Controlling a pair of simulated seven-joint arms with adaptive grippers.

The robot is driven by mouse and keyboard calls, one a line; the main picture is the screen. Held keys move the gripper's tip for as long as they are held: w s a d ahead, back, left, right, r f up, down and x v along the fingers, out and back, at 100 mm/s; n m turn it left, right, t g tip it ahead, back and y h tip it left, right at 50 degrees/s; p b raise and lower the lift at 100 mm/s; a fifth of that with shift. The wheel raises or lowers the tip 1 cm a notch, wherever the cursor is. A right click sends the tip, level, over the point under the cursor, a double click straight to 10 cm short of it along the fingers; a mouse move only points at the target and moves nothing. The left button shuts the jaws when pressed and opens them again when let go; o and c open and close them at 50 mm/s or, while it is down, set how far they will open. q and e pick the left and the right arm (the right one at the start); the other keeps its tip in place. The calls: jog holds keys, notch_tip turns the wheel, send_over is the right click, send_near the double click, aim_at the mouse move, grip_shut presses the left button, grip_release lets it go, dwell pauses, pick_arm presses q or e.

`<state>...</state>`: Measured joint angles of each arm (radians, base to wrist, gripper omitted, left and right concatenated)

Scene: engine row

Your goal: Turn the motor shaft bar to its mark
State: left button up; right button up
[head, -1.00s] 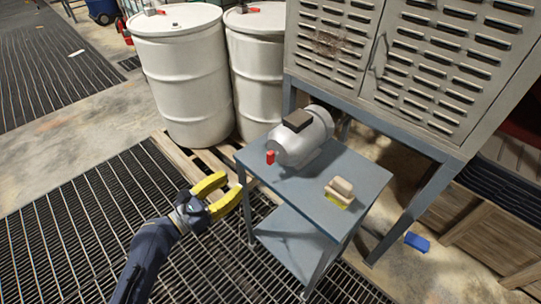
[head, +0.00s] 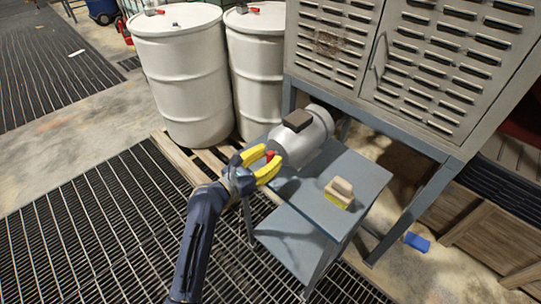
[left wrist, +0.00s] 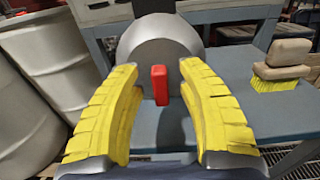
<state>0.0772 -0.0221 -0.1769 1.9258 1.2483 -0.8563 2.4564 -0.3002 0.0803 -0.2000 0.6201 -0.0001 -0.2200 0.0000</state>
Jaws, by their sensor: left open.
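The grey motor (head: 308,138) with a dark box on top sits on the blue-grey table. Its red shaft bar (head: 270,155) sticks out at the front end. In the left wrist view the red bar (left wrist: 160,84) stands upright before the round motor face (left wrist: 160,45). My left gripper (head: 266,163) has yellow fingers and is open. Its fingers (left wrist: 160,95) are on either side of the bar, with gaps to both sides. I cannot make out a mark. My right gripper is not in view.
A brush with yellow bristles (head: 339,193) stands on the table (head: 362,177), right of the motor. White drums (head: 180,75) stand behind at left, and a louvred cabinet (head: 420,60) rises behind. A blue object (head: 416,242) lies on the floor.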

pick_arm(q)
jog(key=shift+w+d, duration=0.25)
jog(key=shift+o, duration=0.2)
grip_shut()
